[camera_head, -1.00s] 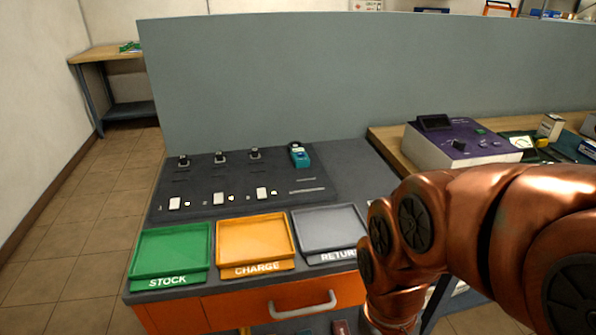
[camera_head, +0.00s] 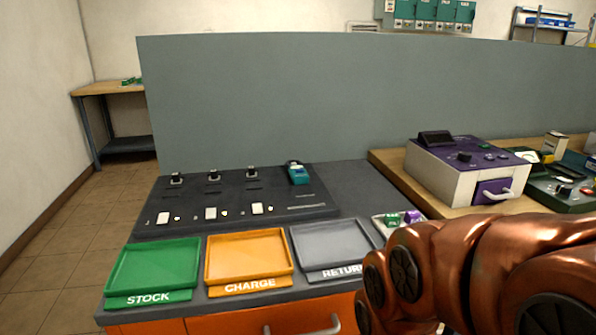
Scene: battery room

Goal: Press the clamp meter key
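The teal clamp meter (camera_head: 298,173) stands at the back right of the dark panel (camera_head: 290,196) on the bench. Its dark clamp end points to the back; its key is too small to make out. My copper-coloured arm fills the lower right of the view, apart from the meter and in front of the bench's right side. My gripper is out of the picture.
Green STOCK (camera_head: 112,282), orange CHARGE (camera_head: 213,272) and grey RETURN (camera_head: 300,250) trays line the bench front. Several black fittings and white switches sit on the panel. A purple-topped device (camera_head: 460,155) stands right. A grey partition (camera_head: 300,100) rises behind.

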